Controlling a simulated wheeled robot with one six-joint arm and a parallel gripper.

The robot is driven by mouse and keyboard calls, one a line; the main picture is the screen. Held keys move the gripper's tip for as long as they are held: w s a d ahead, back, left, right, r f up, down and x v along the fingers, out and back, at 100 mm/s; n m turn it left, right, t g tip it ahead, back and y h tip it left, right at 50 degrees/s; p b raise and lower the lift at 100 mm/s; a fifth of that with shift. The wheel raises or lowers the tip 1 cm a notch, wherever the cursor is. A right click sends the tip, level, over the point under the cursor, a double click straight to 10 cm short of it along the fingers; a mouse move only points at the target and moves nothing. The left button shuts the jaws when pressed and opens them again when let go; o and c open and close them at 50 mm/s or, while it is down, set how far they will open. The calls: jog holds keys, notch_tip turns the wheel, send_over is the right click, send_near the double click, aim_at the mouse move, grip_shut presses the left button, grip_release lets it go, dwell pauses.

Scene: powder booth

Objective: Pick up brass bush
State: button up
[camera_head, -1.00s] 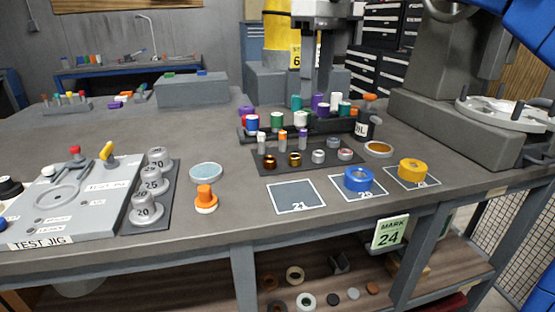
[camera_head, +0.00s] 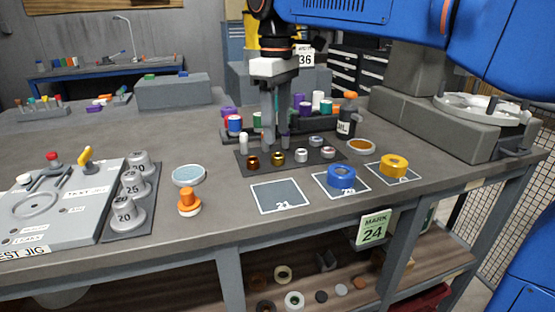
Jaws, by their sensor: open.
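The brass bush (camera_head: 278,158) is a small gold ring standing in the front row of a dark mat (camera_head: 246,172). A darker, copper-brown bush (camera_head: 252,163) stands to its left and a steel-grey one (camera_head: 301,156) to its right. My gripper (camera_head: 277,146) points straight down, with its two fingers apart and nothing seen between them. The fingertips are just above or behind the brass bush in the picture; I cannot tell whether they touch anything. The fingers hide part of the small pegs behind the front row.
A rack of coloured cylinders (camera_head: 235,123) stands behind the mat. A dark bottle (camera_head: 346,118) is to the right. In front are an empty square marked 21 (camera_head: 275,196), a blue ring (camera_head: 341,176) and a yellow ring (camera_head: 394,165). An orange knob (camera_head: 188,203) stands left.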

aim_at(278, 159)
jog(key=shift+s+d+f, duration=0.1)
jog(key=shift+d+f, duration=0.05)
jog(key=shift+f, duration=2.8)
grip_shut()
